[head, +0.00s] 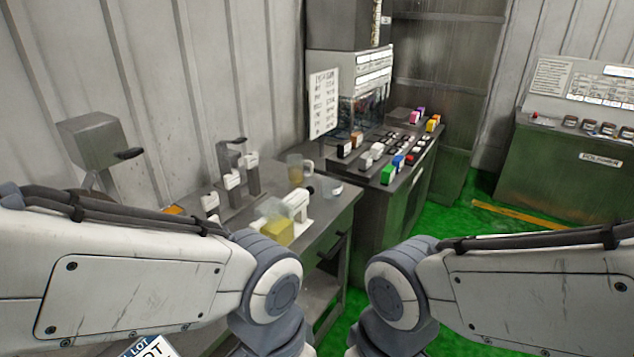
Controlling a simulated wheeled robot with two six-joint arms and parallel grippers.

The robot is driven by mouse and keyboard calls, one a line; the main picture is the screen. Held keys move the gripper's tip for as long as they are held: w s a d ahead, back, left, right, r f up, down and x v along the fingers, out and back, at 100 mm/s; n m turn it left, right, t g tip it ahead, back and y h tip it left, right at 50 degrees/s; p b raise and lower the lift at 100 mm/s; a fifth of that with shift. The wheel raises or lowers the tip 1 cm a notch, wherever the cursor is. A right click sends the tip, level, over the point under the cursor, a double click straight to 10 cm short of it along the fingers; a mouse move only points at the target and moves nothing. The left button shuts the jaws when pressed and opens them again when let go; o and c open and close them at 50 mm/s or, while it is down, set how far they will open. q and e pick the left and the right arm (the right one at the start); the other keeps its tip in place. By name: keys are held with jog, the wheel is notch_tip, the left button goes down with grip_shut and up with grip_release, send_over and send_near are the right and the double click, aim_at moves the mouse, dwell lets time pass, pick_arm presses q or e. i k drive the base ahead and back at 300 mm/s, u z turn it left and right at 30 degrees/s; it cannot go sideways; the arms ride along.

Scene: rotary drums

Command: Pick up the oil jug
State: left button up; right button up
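A see-through jug (296,172) with yellow-brown liquid and a handle on its right stands on the grey metal table (335,213), toward its back edge. A see-through container with yellow content (277,234) is nearer me on the same table, beside a white device (297,203). I cannot tell for sure which of the two is the oil jug. Both my arms reach in from the sides and bend downward at grey joints near the bottom middle. Neither gripper shows, and nothing is seen touching either container.
A clear cup (332,190) stands at the table's right corner. Metal stands with white parts (238,172) are behind the containers. A control console (395,165) with coloured buttons adjoins the table. Green floor (475,215) lies open between.

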aim_at(295, 161)
jog(key=z, duration=0.55)
jog(key=i, duration=0.75)
jog(key=z, duration=0.8)
jog(key=i, duration=1.3)
jog(key=u, duration=0.35)
jog(key=i, duration=0.8)
jog(key=u, duration=1.4)
jog(key=i, duration=0.5)
jog(key=u, duration=0.45)
